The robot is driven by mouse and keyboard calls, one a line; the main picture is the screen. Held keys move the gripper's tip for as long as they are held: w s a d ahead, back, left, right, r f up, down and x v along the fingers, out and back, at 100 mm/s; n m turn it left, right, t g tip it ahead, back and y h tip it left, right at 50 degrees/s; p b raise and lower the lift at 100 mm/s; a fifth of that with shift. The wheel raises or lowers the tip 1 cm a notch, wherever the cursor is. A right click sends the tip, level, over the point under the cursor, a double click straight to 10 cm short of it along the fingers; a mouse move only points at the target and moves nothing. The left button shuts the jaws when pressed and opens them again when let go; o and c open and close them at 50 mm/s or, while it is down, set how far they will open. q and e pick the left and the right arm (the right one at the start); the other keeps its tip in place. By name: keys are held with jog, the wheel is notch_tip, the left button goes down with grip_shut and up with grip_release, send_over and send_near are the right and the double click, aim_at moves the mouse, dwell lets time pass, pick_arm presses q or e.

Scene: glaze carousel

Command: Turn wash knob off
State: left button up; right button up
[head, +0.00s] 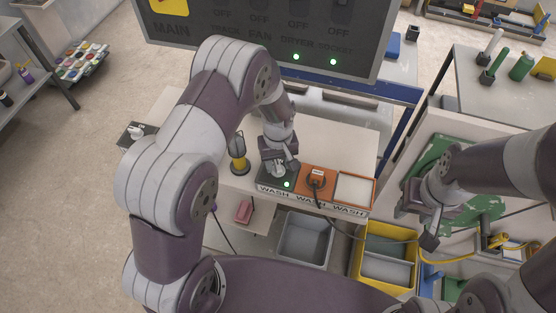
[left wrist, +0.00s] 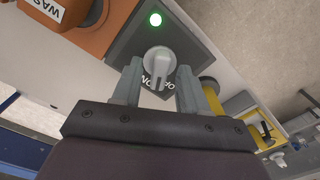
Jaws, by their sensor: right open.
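The wash knob (left wrist: 158,62) is a light grey dial with a raised grip bar, on a dark grey plate (left wrist: 128,47). A green lamp (left wrist: 156,19) on the plate is lit; it also shows in the head view (head: 287,184). My left gripper (left wrist: 159,72) is open, its fingertips on either side of the knob with nothing clearly clamped. The on/off lettering below the knob is partly hidden by the fingers. In the head view my left gripper (head: 279,167) covers the knob. My right gripper (head: 414,212) is open, over the green board at the right, away from the knob.
An orange unit with a black plug and cable (head: 316,181) and a white-filled orange tray (head: 354,189) stand right of the wash plate. A yellow-and-black lamp-like object (head: 239,158) stands close on its left. Grey (head: 303,239) and yellow (head: 389,240) bins sit below.

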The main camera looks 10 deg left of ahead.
pick_arm(q)
grip_shut()
jog(key=n, duration=0.5)
jog(key=shift+n+b, duration=0.3)
jog(key=shift+n, duration=0.1)
jog(key=n, duration=0.6)
jog(key=shift+w+r, duration=0.1)
dwell(0.3)
jog(key=shift+o, duration=0.6)
grip_release()
